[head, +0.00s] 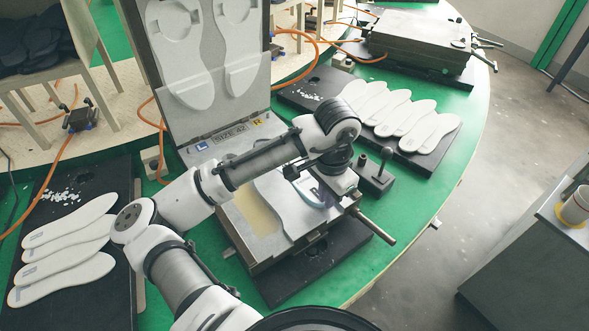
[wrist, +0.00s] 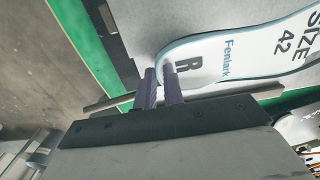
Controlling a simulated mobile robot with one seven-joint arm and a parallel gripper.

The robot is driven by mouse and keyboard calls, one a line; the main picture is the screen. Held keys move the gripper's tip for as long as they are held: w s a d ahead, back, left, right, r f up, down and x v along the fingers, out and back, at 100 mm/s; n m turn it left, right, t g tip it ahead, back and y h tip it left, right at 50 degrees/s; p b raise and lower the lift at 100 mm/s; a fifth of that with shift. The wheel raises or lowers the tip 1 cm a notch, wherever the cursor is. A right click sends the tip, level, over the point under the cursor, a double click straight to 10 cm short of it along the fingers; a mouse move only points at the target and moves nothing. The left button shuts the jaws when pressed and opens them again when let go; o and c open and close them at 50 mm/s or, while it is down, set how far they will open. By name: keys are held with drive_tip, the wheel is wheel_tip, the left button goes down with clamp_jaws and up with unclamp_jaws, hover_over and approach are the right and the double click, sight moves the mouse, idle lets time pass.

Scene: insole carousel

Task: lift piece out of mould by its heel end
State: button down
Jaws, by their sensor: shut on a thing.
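The piece (wrist: 220,52) is a white insole with a pale blue edge, printed "R", "Fenlark" and "SIZE 42" in the wrist view. My gripper (wrist: 162,80) is shut on the rounded end beside the "R", its two purplish fingers at the rim. The mould (head: 262,262) stands open in the head view, its lid (head: 222,90) upright behind it, marked L, "SIZE 42" and R. The left cavity (head: 257,212) looks cream and bare. My wrist hides much of the right side; I cannot tell how far the piece is clear of its cavity.
White insoles lie on a black board (head: 130,170) at the left and another board (head: 298,98) at the back right. A lever (head: 385,158) and a rod (head: 375,228) stick out near the mould's right side. A closed mould (head: 420,38) stands farther back on the green table.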

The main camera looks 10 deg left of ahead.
drive_tip(key=shift+r+p, duration=1.45)
drive_tip(key=shift+r, duration=0.4)
